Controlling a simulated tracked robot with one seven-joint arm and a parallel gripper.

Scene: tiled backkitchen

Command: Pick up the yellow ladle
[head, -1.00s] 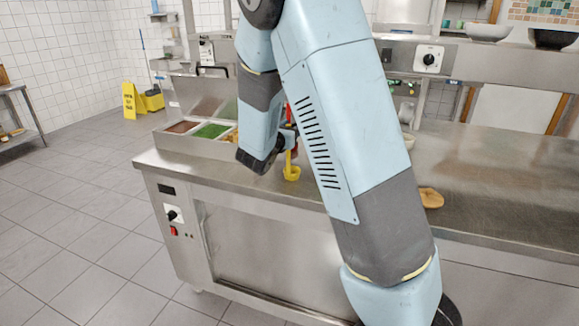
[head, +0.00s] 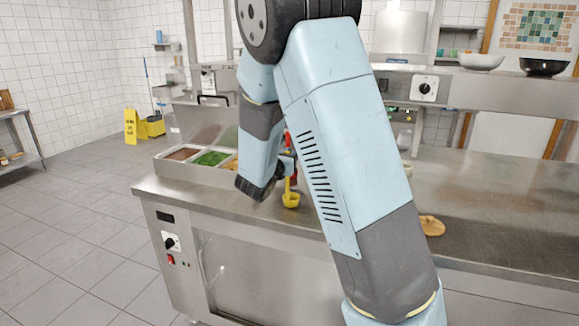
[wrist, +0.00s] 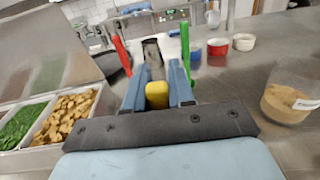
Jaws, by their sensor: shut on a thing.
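The yellow ladle (head: 291,199) shows in the head view with its bowl down and its handle upright, over the front part of the steel counter (head: 262,211). I cannot tell whether its bowl touches the counter. In the wrist view the end of the yellow ladle's handle (wrist: 157,96) sits between the two blue fingers of my gripper (wrist: 158,82). My gripper is shut on this handle. In the head view my own arm hides most of the gripper and part of the handle.
A red handle (wrist: 121,52) and a green handle (wrist: 185,48) stand close by, beyond my fingers. Food pans, one with green food (wrist: 22,124), lie to the left. A clear tub (wrist: 291,98) stands at right. A brown item (head: 431,226) lies on the counter.

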